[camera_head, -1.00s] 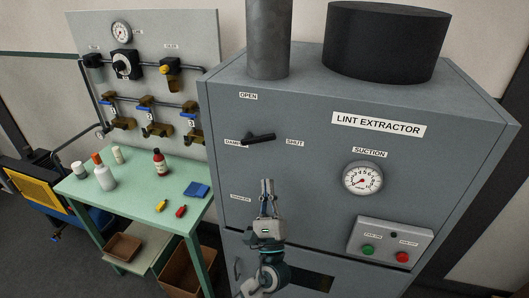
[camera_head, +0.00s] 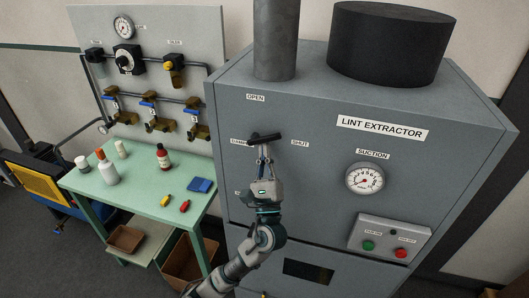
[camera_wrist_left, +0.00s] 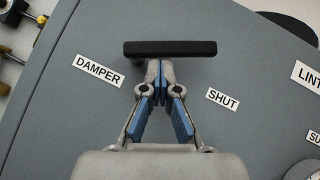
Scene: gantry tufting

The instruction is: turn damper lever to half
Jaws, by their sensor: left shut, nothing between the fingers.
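The black damper lever (camera_head: 265,138) is on the front of the grey lint extractor cabinet (camera_head: 320,100). It lies roughly level between the OPEN label above, the DAMPER label at left and the SHUT label at right. My left gripper (camera_head: 263,150) is just below the lever, with its fingers pointing up at it. In the left wrist view the lever (camera_wrist_left: 170,48) crosses in front of the closed fingertips (camera_wrist_left: 160,66). The tips are shut with nothing between them, and I cannot tell whether they touch the lever. My right gripper is not in view.
A suction gauge (camera_head: 364,178) and a box with green and red buttons (camera_head: 388,238) are to the right on the cabinet. A green table (camera_head: 140,193) with bottles stands at left, below a valve panel (camera_head: 185,30). The cabinet front around the lever is clear.

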